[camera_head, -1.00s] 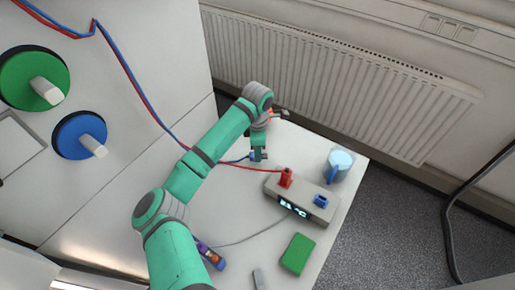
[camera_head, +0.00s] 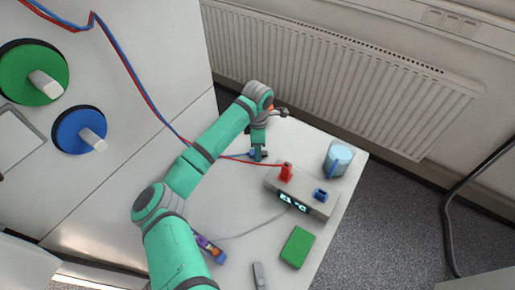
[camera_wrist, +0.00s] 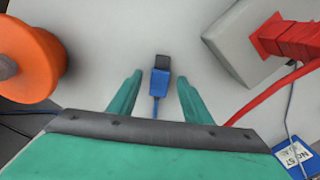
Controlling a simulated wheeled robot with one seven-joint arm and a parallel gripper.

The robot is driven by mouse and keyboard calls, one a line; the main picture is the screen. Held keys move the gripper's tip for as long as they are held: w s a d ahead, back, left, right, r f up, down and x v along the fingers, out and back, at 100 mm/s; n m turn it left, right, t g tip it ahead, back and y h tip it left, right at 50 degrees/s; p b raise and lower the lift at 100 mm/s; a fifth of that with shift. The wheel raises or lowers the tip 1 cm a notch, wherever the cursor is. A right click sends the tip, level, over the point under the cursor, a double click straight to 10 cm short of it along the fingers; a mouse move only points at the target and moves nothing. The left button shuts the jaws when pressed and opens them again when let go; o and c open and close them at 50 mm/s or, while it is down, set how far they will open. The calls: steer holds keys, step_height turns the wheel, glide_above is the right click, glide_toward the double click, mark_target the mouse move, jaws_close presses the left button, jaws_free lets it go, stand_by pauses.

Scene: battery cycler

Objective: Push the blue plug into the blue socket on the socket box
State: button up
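The blue plug (camera_wrist: 159,77) with its dark tip lies on the table between the two fingers of my gripper (camera_wrist: 159,92) in the wrist view, with clear gaps on both sides. My gripper is open and points down at the table; it also shows in the head view (camera_head: 258,155), where it mostly hides the plug. The grey socket box (camera_head: 310,198) stands to the right of my gripper. The blue socket (camera_head: 320,195) is on its top near the right end. A red plug (camera_head: 286,173) stands upright in the other end of the box.
A light blue mug (camera_head: 339,160) stands behind the box near the table's right edge. A green block (camera_head: 297,247) lies in front. The red cable (camera_wrist: 265,92) runs beside my gripper. An orange round object (camera_wrist: 28,60) is at the left in the wrist view.

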step_height(320, 180, up, 11)
stand_by(0.6)
steer(key=shift+f, duration=0.1)
